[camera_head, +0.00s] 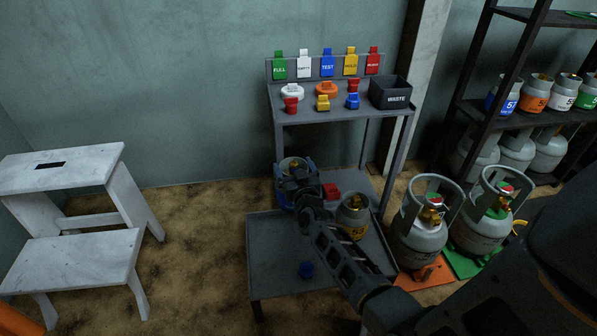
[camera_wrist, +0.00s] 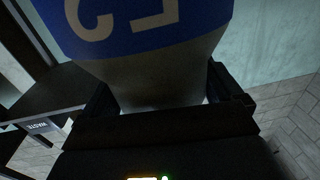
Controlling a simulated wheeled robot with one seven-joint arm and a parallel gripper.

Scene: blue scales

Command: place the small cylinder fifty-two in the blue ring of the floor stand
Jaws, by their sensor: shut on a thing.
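My gripper (camera_wrist: 160,98) is shut on a grey cylinder (camera_wrist: 160,75) with a blue band and large white characters, partly cut off in the wrist view. In the head view, my gripper (camera_head: 299,188) is at the back left of a low grey stand (camera_head: 268,250), in front of the cylinder, whose pale top and brass valve (camera_head: 292,165) show. Blue shows beside the gripper, but I cannot tell whether it is the band or a ring. The cylinder's base is hidden in the head view. I cannot make out the blue ring clearly.
Behind stands a table with coloured tags and a waste bin (camera_head: 390,94). Two larger cylinders (camera_head: 417,235) stand right; a white step stool (camera_head: 85,220) stands left.

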